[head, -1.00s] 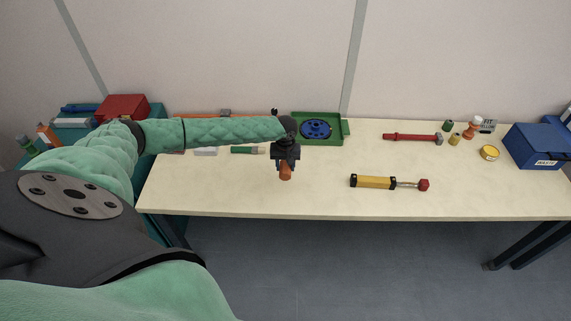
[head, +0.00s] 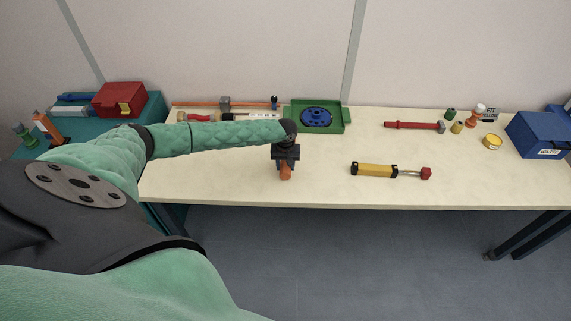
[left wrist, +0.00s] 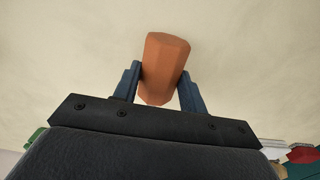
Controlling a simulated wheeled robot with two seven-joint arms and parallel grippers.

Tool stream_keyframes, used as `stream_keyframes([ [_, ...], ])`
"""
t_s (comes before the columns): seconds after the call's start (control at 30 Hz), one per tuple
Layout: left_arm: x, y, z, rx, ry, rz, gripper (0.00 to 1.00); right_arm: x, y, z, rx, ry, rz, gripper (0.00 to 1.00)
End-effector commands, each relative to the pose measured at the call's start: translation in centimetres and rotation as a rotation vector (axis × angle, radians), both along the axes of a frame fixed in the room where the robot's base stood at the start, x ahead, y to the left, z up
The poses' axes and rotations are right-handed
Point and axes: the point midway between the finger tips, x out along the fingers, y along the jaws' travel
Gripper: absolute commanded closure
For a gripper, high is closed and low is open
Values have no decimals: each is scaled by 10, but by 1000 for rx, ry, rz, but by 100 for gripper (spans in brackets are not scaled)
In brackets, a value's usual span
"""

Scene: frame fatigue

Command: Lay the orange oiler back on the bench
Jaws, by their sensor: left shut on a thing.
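My left gripper (head: 286,167) is shut on the orange oiler (head: 286,174), over the front half of the pale bench (head: 225,184). In the left wrist view the oiler (left wrist: 164,62) is a faceted orange body between the two blue-grey fingers of the gripper (left wrist: 160,82). Its end sticks out past the fingertips, with bare bench surface behind it. I cannot tell whether the oiler touches the bench. My right gripper is not in view.
A yellow tool with a red end (head: 376,170) lies to the right. A green tray with a blue disc (head: 341,126), a red-handled hammer (head: 409,126) and a blue bin (head: 537,136) are farther back. Bench around the gripper is clear.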

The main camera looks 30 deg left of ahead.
Motion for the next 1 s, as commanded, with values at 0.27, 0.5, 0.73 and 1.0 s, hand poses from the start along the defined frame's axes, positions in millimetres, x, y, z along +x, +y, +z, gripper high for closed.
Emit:
stream_keyframes([
  [0.27, 0, 0, 0, 0, 0, 0, 81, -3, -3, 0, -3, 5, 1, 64],
  [0.5, 0, 0, 0, 0, 0, 0, 81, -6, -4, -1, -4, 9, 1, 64],
  [0.73, 0, 0, -3, 0, 0, 0, 81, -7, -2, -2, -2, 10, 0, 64],
  [1.0, 0, 0, -8, 0, 0, 0, 81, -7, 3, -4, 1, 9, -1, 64],
])
